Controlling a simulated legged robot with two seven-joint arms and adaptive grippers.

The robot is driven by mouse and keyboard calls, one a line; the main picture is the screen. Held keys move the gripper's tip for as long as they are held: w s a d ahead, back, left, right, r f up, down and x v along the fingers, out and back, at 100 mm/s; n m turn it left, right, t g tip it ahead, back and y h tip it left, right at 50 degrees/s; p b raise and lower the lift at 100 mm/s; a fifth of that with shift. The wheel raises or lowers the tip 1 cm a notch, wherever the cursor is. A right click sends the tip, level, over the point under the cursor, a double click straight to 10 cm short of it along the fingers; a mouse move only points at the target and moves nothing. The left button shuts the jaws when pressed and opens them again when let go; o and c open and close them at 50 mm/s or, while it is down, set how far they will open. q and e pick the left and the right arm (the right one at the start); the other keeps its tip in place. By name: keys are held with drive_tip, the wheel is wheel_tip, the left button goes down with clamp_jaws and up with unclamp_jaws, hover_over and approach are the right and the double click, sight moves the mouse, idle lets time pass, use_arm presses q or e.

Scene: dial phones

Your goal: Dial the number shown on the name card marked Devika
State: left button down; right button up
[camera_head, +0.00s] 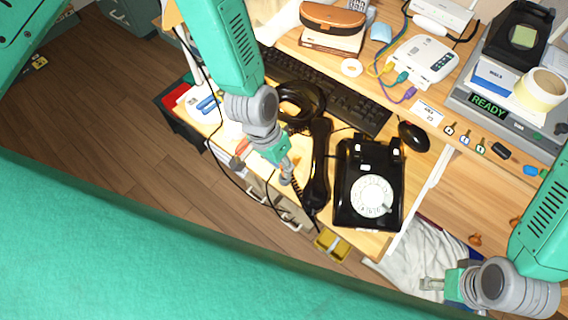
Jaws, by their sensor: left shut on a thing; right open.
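The black rotary phone (371,158) sits on the desk with its white dial (372,196) facing up. Its black handset (319,170) is off the cradle, to the left of the phone. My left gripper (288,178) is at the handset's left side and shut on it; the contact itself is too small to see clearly. My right gripper (432,284) is open and empty at the lower right, beyond the desk's front edge and apart from the phone. A small white card (429,112) lies behind the mouse; its writing is too small to read.
A black keyboard (345,103) and a mouse (413,136) lie behind the phone. Black headphones (300,101) lie near my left arm. A yellow box (332,244) is below the desk edge.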

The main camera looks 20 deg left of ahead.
use_arm(q)
drive_tip(key=shift+f+b, duration=0.8)
drive_tip(key=shift+f, duration=0.45)
drive_tip(key=c, duration=1)
unclamp_jaws()
drive_tip(key=shift+r, duration=0.1)
drive_tip(key=shift+a+r, duration=0.1)
drive_tip(key=shift+r, duration=0.15)
drive_tip(key=v, duration=1.1)
drive_tip(key=shift+a+r, duration=0.1)
